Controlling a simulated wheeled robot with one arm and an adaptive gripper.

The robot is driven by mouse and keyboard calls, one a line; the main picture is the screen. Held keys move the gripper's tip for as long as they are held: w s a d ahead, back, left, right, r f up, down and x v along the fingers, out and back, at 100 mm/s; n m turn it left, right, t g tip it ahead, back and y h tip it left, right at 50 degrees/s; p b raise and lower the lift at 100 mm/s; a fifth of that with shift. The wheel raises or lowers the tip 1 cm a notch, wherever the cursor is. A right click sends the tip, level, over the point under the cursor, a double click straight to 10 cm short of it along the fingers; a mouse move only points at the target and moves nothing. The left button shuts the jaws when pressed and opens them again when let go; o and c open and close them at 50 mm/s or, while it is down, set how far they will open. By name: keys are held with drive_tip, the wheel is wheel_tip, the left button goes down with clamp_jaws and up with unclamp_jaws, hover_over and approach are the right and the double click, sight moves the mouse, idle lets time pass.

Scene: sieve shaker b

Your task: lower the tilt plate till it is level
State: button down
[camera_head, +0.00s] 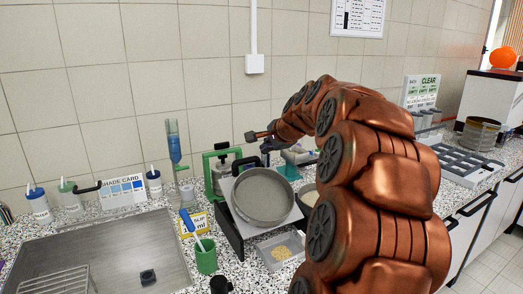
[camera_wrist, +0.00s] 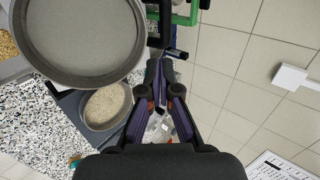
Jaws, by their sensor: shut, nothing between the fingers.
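The tilt plate (camera_head: 298,214) is tilted up on a black base (camera_head: 233,236) in the head view, its face sloping toward the camera. A round grey sieve pan (camera_head: 262,197) lies against it, and the pan also fills the upper left of the wrist view (camera_wrist: 80,38). My gripper (camera_head: 268,146) is behind the raised top edge of the plate, partly hidden by my arm. In the wrist view my gripper (camera_wrist: 166,66) is shut and empty. Its tips are close to a short black bar (camera_wrist: 176,54) beside the pan; I cannot tell whether they touch.
A green frame (camera_head: 212,170) stands at the plate's left. A bowl of pale grains (camera_wrist: 106,106) lies close to my fingers. A green cup (camera_head: 206,258) and a tray of yellow grains (camera_head: 280,252) stand in front. The sink (camera_head: 110,255) is left.

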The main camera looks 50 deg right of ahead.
drive_tip(key=p, duration=0.4)
approach(248, 161)
drive_tip(key=x, duration=0.5)
drive_tip(key=shift+w+f, duration=0.1)
drive_tip(key=shift+w, duration=0.2)
drive_tip(key=shift+w+d+f+g+p, duration=0.3)
drive_tip(key=shift+w+f+g+p, duration=0.25)
drive_tip(key=shift+w, duration=0.1)
drive_tip(key=shift+y, duration=0.3)
drive_tip(key=w+f, duration=0.1)
drive_tip(key=f, duration=0.2)
drive_tip(key=w+d+f+b, duration=0.1)
drive_tip(key=w+f, duration=0.1)
drive_tip(key=f, duration=0.2)
drive_tip(key=w+f+b, duration=0.1)
drive_tip(key=w+f, duration=0.1)
drive_tip(key=f, duration=0.1)
drive_tip(key=shift+w+d+f, duration=0.2)
drive_tip(key=shift+d+f, duration=0.1)
